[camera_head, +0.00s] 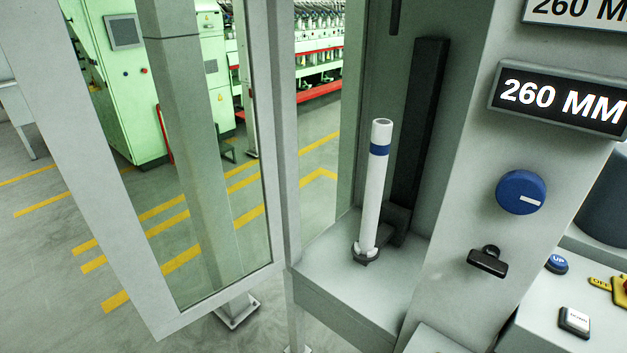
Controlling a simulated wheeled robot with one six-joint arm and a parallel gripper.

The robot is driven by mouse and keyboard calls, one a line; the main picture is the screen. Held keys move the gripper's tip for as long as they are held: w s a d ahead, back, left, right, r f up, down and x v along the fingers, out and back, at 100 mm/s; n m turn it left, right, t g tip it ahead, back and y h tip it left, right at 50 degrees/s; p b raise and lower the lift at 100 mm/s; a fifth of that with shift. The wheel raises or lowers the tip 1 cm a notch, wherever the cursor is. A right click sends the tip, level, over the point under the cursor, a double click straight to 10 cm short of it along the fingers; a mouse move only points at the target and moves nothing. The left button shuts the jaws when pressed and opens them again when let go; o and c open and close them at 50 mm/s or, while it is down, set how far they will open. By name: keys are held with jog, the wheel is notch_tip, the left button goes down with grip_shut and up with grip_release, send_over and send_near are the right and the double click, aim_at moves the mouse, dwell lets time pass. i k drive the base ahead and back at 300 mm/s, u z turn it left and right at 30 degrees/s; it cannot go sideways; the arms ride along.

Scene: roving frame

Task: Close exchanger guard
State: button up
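The exchanger guard looks to be the clear-paned door with a grey metal frame (218,297) at the left. It stands swung open, its right side at the upright post (286,130) of the cabinet. My gripper is not in view.
The cabinet's front panel carries a "260 MM" display (560,102), a blue knob (521,192) and a black fitting (488,261). Floor with yellow stripes (180,258) lies behind the guard.

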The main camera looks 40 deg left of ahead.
aim_at(37, 43)
jog(key=z, duration=2.1)
jog(key=k, duration=2.95)
jog(key=u, duration=0.85)
jog(key=k, duration=0.4)
jog(key=u, duration=1.15)
